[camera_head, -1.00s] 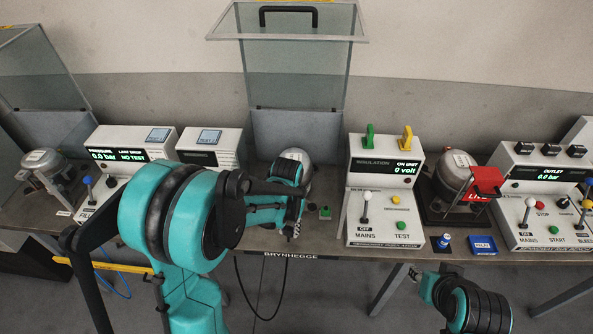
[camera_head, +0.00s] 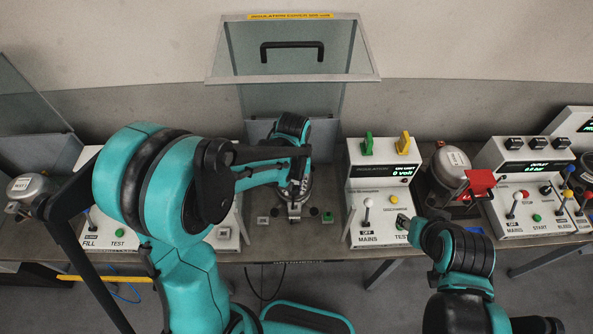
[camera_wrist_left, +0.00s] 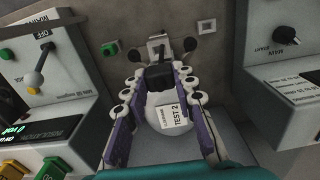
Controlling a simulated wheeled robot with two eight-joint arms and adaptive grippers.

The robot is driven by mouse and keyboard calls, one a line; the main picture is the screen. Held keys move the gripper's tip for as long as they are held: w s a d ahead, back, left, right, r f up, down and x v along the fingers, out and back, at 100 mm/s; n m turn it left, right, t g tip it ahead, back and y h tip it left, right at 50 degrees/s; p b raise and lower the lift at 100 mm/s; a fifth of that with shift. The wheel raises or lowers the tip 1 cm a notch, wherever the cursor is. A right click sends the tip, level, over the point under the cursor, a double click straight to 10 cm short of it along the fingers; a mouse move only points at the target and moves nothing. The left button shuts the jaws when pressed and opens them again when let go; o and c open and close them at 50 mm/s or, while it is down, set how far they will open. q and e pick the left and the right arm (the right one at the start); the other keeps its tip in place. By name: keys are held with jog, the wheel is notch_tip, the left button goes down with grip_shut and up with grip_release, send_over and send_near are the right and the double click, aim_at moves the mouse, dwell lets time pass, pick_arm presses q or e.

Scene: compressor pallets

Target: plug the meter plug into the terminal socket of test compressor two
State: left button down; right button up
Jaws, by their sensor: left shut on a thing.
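My left gripper (camera_head: 294,205) reaches down over the middle bay in the head view, fingers pointing to the bay's front. In the left wrist view my left gripper (camera_wrist_left: 159,78) is shut on the meter plug (camera_wrist_left: 158,77), a black block between the purple-padded fingers. Beyond the plug stands a light bracket-like part (camera_wrist_left: 158,46), perhaps the terminal socket. The plug's front is close to it; I cannot tell if they touch. The compressor (camera_wrist_left: 160,118), labelled TEST 2, lies beneath the fingers, mostly hidden in the head view.
The clear cover (camera_head: 292,50) stands raised behind the bay. The insulation meter box (camera_head: 383,180) is close on the right. A green button (camera_head: 327,217) sits at the bay's front. Another compressor (camera_head: 447,170) stands further right.

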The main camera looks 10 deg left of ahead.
pick_arm(q)
jog(key=shift+s+d, duration=0.1)
jog(key=shift+s, duration=0.05)
jog(key=shift+f, duration=0.1)
jog(key=shift+f, duration=0.1)
notch_tip(320, 180, down, 6)
jog(key=b, duration=0.5)
jog(key=shift+r, duration=0.2)
jog(key=shift+b, duration=0.5)
dwell(1.2)
jog(key=shift+f+b, duration=1.1)
jog(key=shift+f, duration=0.1)
jog(key=c, duration=1.2)
grip_release()
jog(key=shift+o, duration=0.2)
